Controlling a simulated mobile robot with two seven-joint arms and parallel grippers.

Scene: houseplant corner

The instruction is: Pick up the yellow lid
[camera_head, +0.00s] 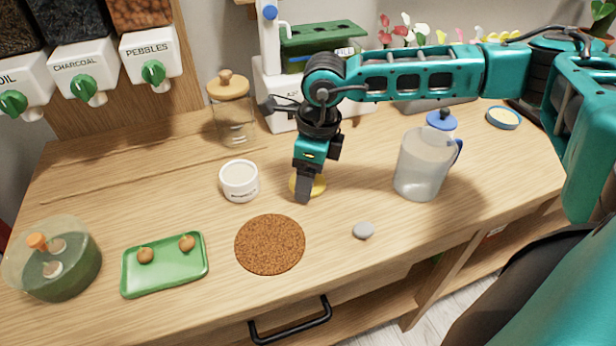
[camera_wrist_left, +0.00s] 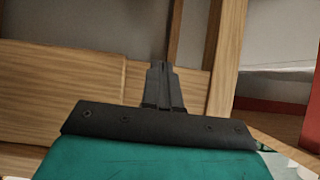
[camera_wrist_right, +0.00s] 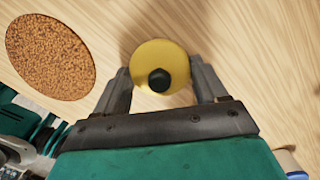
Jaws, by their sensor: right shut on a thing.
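The yellow lid (camera_wrist_right: 178,62) is a round disc with a black knob, seen in the right wrist view between the fingers of my right gripper (camera_wrist_right: 161,82). In the head view the lid (camera_head: 319,186) shows partly behind my right gripper (camera_head: 303,193), which points down at the worktop. The right gripper is shut on the lid, one finger at each side. I cannot tell whether the lid touches the table. My left gripper (camera_wrist_left: 164,88) has its fingers together, empty, in front of wooden furniture; it is outside the head view.
A white pot (camera_head: 240,180) stands left of the right gripper, and a brown round mat (camera_head: 270,245) lies in front. A grey stone (camera_head: 363,230) and a translucent jug (camera_head: 424,165) are to the right. A green tray (camera_head: 165,277) holds two bulbs. A glass jar (camera_head: 233,120) stands behind.

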